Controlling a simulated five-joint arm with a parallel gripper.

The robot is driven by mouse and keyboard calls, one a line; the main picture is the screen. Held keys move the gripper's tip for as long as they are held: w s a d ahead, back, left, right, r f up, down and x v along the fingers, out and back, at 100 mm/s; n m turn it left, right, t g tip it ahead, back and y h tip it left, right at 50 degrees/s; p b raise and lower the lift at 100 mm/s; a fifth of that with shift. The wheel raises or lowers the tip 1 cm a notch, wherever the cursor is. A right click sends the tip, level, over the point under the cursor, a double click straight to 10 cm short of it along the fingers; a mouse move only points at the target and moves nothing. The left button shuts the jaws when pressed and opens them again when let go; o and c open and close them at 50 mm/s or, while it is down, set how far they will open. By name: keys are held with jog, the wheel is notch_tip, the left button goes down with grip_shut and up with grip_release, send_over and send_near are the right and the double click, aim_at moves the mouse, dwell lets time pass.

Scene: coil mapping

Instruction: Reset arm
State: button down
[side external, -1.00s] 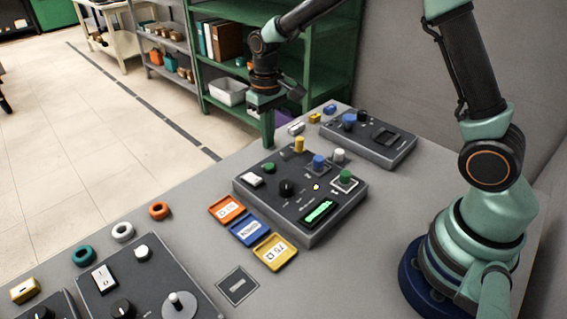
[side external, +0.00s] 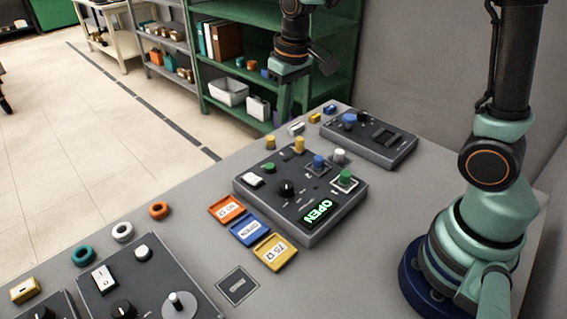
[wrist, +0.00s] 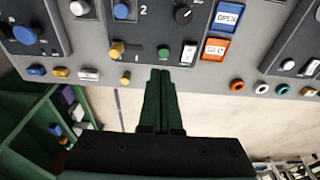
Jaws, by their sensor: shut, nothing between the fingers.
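My gripper (side external: 284,108) is raised over the far edge of the table, behind the middle control box (side external: 262,205). Its green fingers are together and empty, also in the wrist view (wrist: 160,75).
Orange (side external: 226,208), blue (side external: 244,230) and yellow (side external: 275,252) labelled trays lie left of the box. Orange, white and teal rings lie further left. Another box (side external: 370,138) stands at the back right. Green shelves (side external: 335,75) rise behind the table.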

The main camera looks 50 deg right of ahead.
jog(key=s+d+r+t, duration=0.2)
jog(key=s+r+t, duration=0.2)
jog(key=s, duration=0.8)
notch_tip(320, 180, up, 2)
jog(key=shift+s+r, duration=0.1)
jog(key=shift+s, duration=0.05)
